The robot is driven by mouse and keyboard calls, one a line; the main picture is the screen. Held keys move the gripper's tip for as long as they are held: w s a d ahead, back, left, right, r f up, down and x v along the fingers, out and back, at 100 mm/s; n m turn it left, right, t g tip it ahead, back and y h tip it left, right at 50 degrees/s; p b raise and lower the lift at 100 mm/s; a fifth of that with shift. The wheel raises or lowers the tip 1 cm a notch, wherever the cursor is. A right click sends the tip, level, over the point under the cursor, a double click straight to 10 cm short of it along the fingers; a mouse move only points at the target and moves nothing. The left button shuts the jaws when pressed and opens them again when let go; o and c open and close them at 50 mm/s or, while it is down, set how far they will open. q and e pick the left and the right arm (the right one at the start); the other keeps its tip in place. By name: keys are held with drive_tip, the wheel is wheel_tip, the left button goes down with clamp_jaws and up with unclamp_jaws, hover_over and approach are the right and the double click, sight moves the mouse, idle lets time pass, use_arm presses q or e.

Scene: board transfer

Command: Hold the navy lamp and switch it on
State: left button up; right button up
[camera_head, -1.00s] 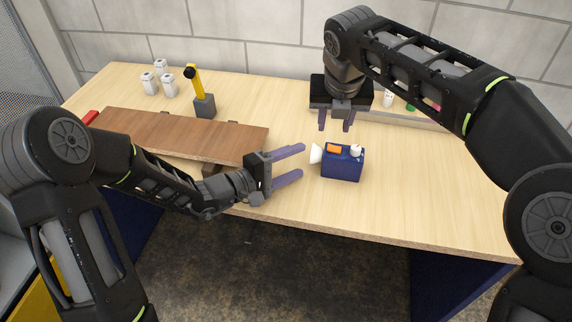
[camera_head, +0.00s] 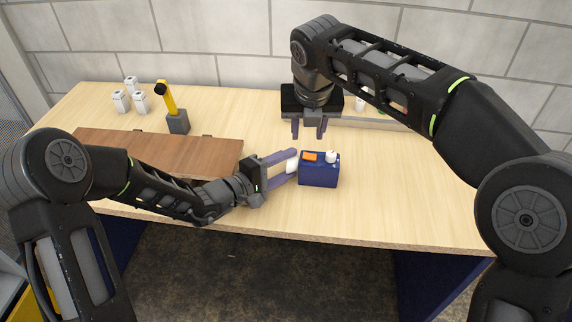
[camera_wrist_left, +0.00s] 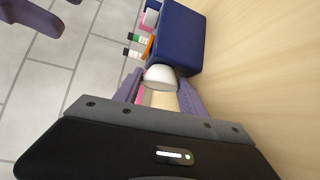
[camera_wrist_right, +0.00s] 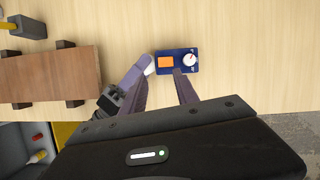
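The navy lamp (camera_head: 319,174) stands upright on the table, with an orange patch and a white knob (camera_head: 331,157) on top. Its white head (camera_head: 291,166) points left. My left gripper (camera_head: 293,165) is open, its fingers on either side of the head; the left wrist view shows the head (camera_wrist_left: 160,77) between them, contact unclear. My right gripper (camera_head: 309,130) is open and empty, pointing down above and behind the lamp. The right wrist view shows the lamp's top (camera_wrist_right: 177,62) and knob (camera_wrist_right: 189,58) beyond its fingertips.
A brown board (camera_head: 160,152) lies on the left of the table, near my left forearm. A yellow-handled tool in a grey block (camera_head: 177,122) and several white bottles (camera_head: 121,102) stand behind it. The table right of the lamp is clear.

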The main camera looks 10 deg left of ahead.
use_arm(q)
drive_tip(key=c, duration=0.7)
clamp_jaws()
use_arm(e)
drive_tip(key=shift+a, duration=0.15)
drive_tip(key=shift+c, duration=1)
drive_tip(key=shift+s+a, duration=0.25)
drive_tip(key=shift+a, duration=0.1)
drive_tip(key=shift+c, duration=0.8)
drive_tip(key=shift+w+a+r, duration=0.15)
drive_tip(key=shift+a+r, duration=0.05)
drive_tip(key=shift+a, duration=0.1)
drive_tip(key=shift+c, duration=0.8)
drive_tip(key=shift+w+r+m, duration=0.2)
drive_tip(key=shift+r+m, duration=0.15)
drive_tip(key=shift+m, duration=0.05)
drive_tip(key=shift+c, duration=0.7)
drive_tip(key=m, duration=0.4)
drive_tip(key=shift+w+d+r, duration=0.1)
drive_tip(key=shift+w+r, duration=0.1)
drive_tip(key=shift+r, duration=0.2)
clamp_jaws()
drive_tip(key=r+m, duration=0.1)
drive_tip(key=m, duration=1)
drive_tip(key=d+r+m, duration=0.1)
drive_tip(key=m, duration=1)
drive_tip(key=d+r+m, duration=0.1)
drive_tip(key=m, duration=0.9)
drive_tip(key=shift+r+m+g, duration=0.3)
drive_tip(key=shift+r+m, duration=0.1)
